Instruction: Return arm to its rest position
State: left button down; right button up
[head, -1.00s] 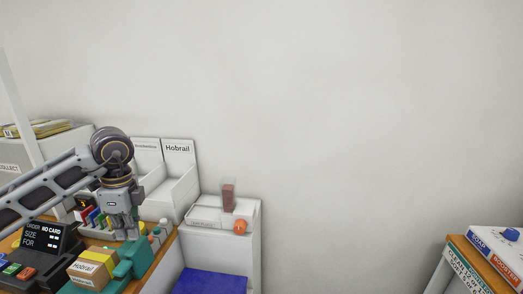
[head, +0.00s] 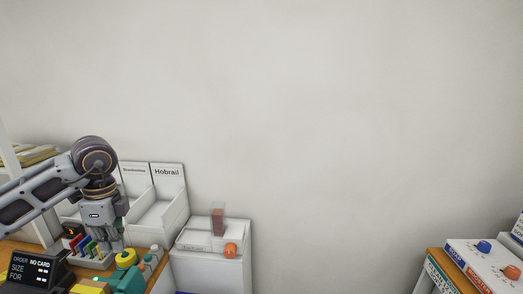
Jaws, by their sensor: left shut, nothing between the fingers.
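My left arm comes in from the left. Its gripper (head: 112,248) points down over the wooden counter (head: 38,252) at the left, in front of white bins. Its fingers are together with nothing seen between them. The fingertips are close to a rack of coloured items (head: 90,247) and a yellow-topped object (head: 126,258); whether they touch cannot be told. My right arm and gripper are not in view.
White bins, one labelled "Hobrail" (head: 165,205), stand behind the gripper. A white unit (head: 212,270) with an orange ball (head: 231,250) is right of them. Boxes (head: 485,262) stand far right. The middle is bare wall.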

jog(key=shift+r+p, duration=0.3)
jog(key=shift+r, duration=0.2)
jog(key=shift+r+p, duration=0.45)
jog(key=shift+p, duration=0.05)
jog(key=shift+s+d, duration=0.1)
